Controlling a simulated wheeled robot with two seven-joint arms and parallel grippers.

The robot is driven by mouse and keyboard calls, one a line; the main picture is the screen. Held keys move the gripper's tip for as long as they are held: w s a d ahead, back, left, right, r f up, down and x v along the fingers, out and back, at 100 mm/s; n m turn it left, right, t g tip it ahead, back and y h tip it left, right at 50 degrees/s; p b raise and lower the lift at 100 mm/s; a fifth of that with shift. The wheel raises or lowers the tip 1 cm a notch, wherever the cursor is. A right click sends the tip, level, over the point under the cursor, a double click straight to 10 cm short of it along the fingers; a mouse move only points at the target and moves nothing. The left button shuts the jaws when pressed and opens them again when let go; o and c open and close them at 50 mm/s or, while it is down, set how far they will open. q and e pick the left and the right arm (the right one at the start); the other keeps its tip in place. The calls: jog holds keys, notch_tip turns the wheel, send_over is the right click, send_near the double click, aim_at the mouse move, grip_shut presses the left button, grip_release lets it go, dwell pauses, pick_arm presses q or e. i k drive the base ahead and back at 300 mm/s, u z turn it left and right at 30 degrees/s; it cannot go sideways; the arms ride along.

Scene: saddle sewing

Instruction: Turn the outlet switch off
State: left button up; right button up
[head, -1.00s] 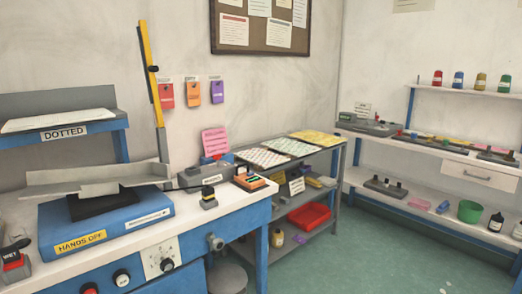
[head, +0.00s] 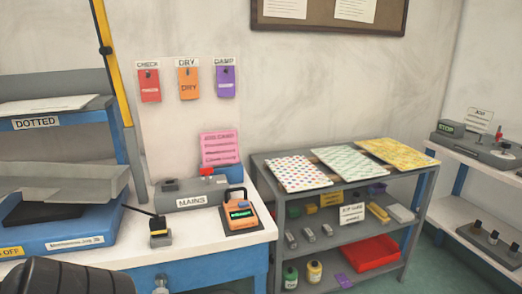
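A grey box labelled "MAINS" (head: 191,202) sits at the back of the white workbench, near the wall. It has a black block (head: 170,185) on its left top and a red knob (head: 206,171) towards its right. The position of any switch on it is too small to read. No gripper fingers show. A dark rounded part at the bottom left looks like part of my own arm.
An orange device with a green display (head: 239,212) stands right of the box. A small grey and black unit (head: 159,235) with a lever stands in front. A blue machine (head: 65,235) fills the left. A shelf rack (head: 262,176) stands right.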

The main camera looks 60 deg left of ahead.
aim_at(207, 171)
jog(key=i, duration=1)
jog(key=u, duration=2.7)
